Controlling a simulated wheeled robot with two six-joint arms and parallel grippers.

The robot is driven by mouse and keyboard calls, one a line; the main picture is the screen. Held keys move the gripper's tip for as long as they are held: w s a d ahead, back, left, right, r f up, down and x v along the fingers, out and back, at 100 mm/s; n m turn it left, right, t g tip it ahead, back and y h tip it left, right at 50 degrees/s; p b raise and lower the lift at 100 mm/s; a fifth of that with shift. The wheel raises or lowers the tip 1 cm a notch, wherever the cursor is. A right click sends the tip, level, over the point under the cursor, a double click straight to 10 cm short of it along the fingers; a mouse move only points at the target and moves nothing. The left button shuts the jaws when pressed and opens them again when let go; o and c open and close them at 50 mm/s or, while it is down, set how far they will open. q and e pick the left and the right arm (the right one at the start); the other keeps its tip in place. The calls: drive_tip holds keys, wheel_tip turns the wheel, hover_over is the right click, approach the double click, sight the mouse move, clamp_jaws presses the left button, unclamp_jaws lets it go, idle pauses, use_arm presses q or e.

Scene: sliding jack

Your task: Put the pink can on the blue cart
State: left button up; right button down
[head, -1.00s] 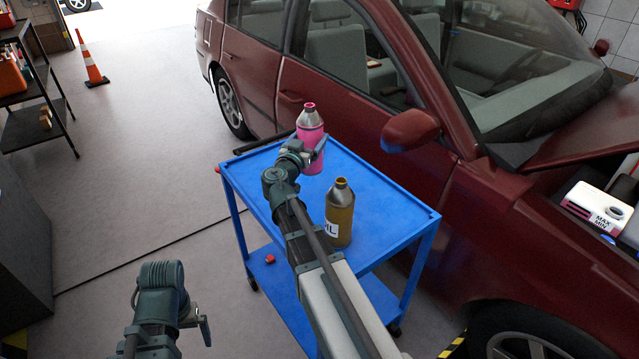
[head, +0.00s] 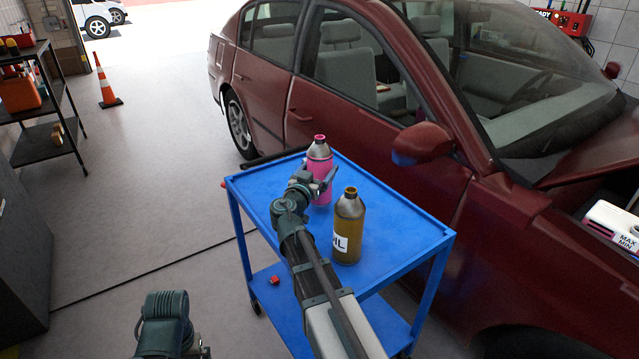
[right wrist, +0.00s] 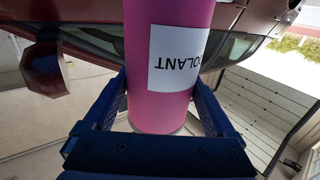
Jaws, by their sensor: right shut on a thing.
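The pink can (head: 320,172), with a grey shoulder and pink cap, is upright over the far part of the blue cart's top (head: 400,235). My right gripper (head: 322,182) is shut on the can. In the right wrist view the pink can (right wrist: 150,60) sits between both fingers (right wrist: 165,108), with its white label upside down. The can's base is out of the wrist view and partly behind my arm in the head view, so I cannot tell whether it touches the cart. My left gripper (head: 200,350) is at the bottom edge, mostly cut off.
A brown oil bottle (head: 348,228) stands on the cart, close to my right arm and nearer than the can. A small red object (head: 275,280) lies on the lower shelf. A red car (head: 400,190) stands close behind the cart. Open floor lies to the left.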

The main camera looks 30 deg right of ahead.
sight(320, 179)
drive_tip(key=shift+f+b, duration=1.4)
drive_tip(key=shift+f, duration=0.3)
drive_tip(key=shift+f, duration=0.15)
unclamp_jaws()
drive_tip(key=shift+r, duration=0.35)
drive_tip(key=v, duration=1.2)
drive_tip(key=shift+f, duration=0.15)
